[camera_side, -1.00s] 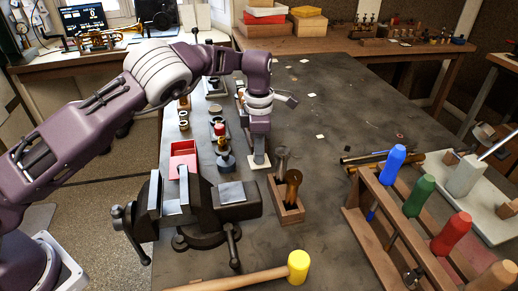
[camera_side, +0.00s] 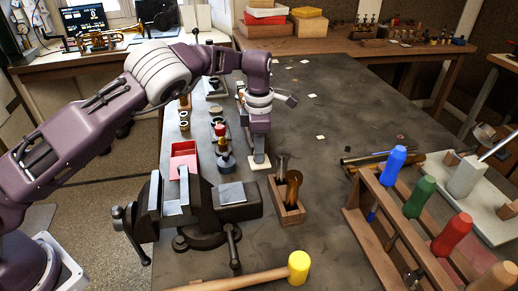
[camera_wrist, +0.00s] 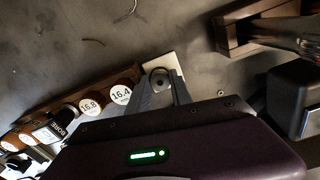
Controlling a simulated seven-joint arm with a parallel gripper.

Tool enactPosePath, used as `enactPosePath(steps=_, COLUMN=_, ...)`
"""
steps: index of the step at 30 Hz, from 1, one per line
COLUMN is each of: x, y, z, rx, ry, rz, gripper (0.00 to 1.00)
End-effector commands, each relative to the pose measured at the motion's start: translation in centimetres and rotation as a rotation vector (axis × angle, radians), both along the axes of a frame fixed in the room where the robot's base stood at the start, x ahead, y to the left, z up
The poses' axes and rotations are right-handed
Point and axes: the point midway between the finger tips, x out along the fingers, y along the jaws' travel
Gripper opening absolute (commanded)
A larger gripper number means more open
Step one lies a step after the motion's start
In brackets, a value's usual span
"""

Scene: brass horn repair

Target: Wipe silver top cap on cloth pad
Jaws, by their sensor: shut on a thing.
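My gripper (camera_side: 260,156) points down at a small pale cloth pad (camera_side: 255,166) on the dark bench, just beyond the wooden box. In the wrist view my gripper (camera_wrist: 163,82) is shut on a small round silver cap (camera_wrist: 160,78). The cap is between the fingertips, over or against the cloth pad (camera_wrist: 172,62); I cannot tell whether it touches. In the side view the cap is hidden by the fingers.
A wooden box with upright tools (camera_side: 288,212) stands close to the pad. A red tray (camera_side: 184,152), bottles (camera_side: 226,160) and a vise (camera_side: 200,215) stand to the left. A screwdriver rack (camera_side: 385,230) is at right. The bench centre is clear.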

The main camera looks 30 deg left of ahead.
Motion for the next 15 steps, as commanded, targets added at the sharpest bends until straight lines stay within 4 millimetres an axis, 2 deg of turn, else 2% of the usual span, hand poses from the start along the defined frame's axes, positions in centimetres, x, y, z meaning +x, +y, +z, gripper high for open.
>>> enactPosePath(steps=9, x=-1.18, y=-1.14, z=-0.01, rx=-0.001, ry=0.003, rz=-0.001, gripper=0.00)
enactPosePath(steps=15, x=-0.64, y=-0.62, z=-0.05, rx=0.000, ry=0.002, rz=0.000, gripper=0.00)
